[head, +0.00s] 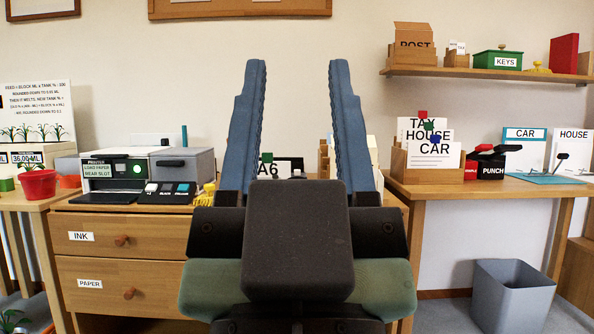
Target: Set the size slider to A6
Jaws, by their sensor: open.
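A label reading A6 (268,170) stands on the middle desk, partly hidden behind my gripper. I cannot make out a size slider; my gripper covers much of the desk behind it. My gripper (297,75) is in the centre of the head view, pointing up, with its two blue fingers wide apart and nothing between them. It is close to the camera and apart from the desk. A printer (115,172) with a small green-lit screen stands on the desk to the left.
Left of my gripper are drawers labelled INK (85,237) and PAPER (90,283). On the right table are a file box (428,166), a punch (489,169) and CAR and HOUSE boards. A grey bin (512,296) stands on the floor at right. A shelf (480,74) hangs above.

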